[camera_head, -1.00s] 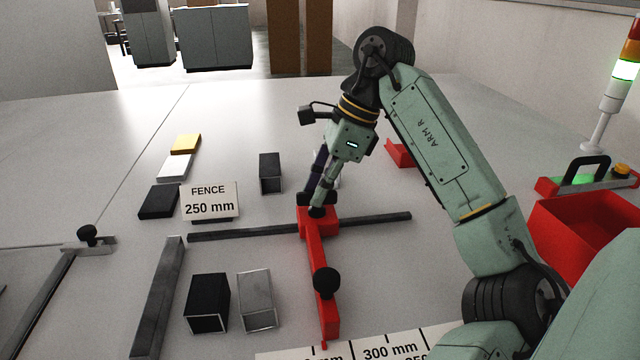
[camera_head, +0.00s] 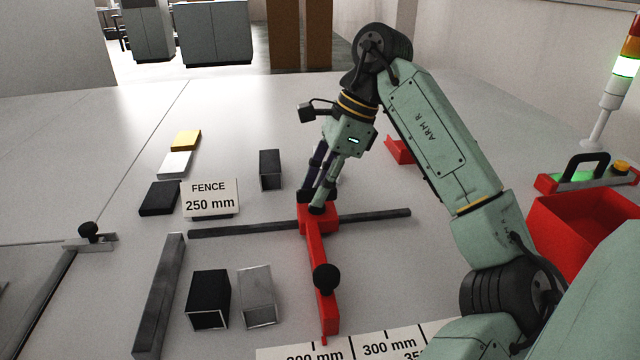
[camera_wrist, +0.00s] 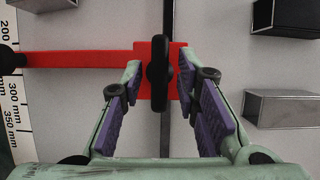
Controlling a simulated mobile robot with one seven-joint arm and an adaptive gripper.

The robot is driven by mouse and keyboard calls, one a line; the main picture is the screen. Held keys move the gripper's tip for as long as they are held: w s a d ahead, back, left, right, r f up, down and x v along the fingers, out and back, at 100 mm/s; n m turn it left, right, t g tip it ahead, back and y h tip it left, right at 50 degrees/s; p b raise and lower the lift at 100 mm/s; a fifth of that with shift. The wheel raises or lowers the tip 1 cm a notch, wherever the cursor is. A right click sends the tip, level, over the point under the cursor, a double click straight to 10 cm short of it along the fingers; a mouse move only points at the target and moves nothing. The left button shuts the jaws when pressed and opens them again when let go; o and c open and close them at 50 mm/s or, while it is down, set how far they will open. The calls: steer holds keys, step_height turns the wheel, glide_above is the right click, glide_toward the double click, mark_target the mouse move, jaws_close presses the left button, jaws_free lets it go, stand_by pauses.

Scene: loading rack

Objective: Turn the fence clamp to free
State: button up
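The fence clamp (camera_wrist: 158,72) is a black elongated handle on the red fence's head. In the wrist view it lies upright in the picture, in line with the dark rail. The red fence (camera_head: 318,262) sits across the rail (camera_head: 250,231). My gripper (camera_head: 318,205) is at the clamp, pointing down. In the wrist view my gripper (camera_wrist: 160,75) is open, with one finger on each side of the handle and a narrow gap visible at each side. In the head view my fingers mostly hide the clamp.
A black knob (camera_head: 326,279) stands on the fence's near arm. A sign (camera_head: 210,199) reads "FENCE 250 mm". A dark block (camera_head: 208,299) and a grey block (camera_head: 257,296) lie left of the fence. A white scale (camera_head: 375,346) lies in front, and a red bin (camera_head: 575,235) stands right.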

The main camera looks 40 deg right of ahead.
steer(key=shift+r, duration=0.1)
steer(key=v, duration=1.2)
steer(key=shift+a, duration=0.1)
stand_by(0.4)
